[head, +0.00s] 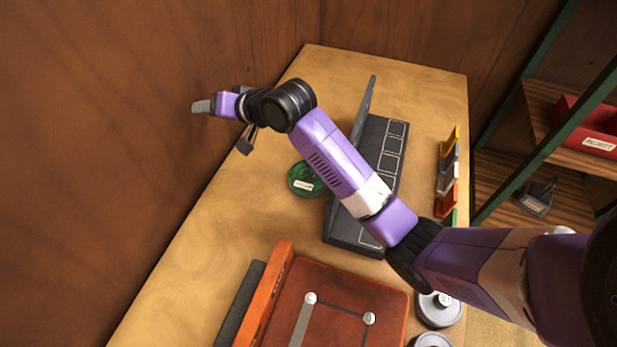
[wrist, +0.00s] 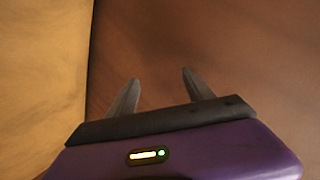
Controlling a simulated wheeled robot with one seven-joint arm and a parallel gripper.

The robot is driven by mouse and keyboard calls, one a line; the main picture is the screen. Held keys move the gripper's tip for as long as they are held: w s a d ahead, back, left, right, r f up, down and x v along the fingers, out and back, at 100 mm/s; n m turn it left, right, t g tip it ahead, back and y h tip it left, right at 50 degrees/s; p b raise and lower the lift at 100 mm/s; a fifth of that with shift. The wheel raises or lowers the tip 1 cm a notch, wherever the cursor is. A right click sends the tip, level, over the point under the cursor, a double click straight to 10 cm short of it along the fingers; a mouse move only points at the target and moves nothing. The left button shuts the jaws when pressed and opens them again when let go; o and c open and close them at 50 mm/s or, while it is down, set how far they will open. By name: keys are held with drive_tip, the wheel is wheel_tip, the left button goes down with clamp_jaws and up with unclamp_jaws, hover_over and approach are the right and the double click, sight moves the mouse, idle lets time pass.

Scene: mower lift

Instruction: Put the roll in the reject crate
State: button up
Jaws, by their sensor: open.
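A round dark green object (head: 306,179) with a white label lies on the workbench, left of a dark compartment case; it may be the roll or a dish, I cannot tell. My gripper (head: 202,106) is beyond the bench's left edge, near the brown wall and apart from the green object. The wrist view shows my gripper (wrist: 160,77) with fingers spread and nothing between them.
The dark case (head: 345,232) with a raised lid stands mid-bench, partly behind my arm. A reddish-brown box (head: 340,285) and grey discs (head: 437,310) are at the front. Coloured pieces (head: 447,175) line the right edge. The far bench (head: 330,65) is clear.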

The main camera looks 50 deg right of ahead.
drive_tip(key=s+d+f+m+g+h, duration=0.1)
drive_tip(key=s+d+f+g, duration=0.1)
drive_tip(key=d+f+g, duration=0.15)
drive_tip(key=s+d+f+m+g, duration=0.1)
drive_tip(key=s+d+f+g, duration=0.1)
drive_tip(key=d, duration=0.3)
drive_tip(key=m+g, duration=0.4)
drive_tip(key=g, duration=0.3)
hover_over(296, 171)
drive_tip(key=f, duration=0.5)
drive_tip(key=shift+w+a+f, duration=0.15)
drive_tip(key=shift+a+f, duration=0.05)
drive_tip(key=shift+f, duration=0.15)
drive_tip(key=shift+d+f+p, duration=0.2)
drive_tip(key=shift+f+p, duration=0.6)
drive_tip(key=shift+f, duration=2.95)
clamp_jaws()
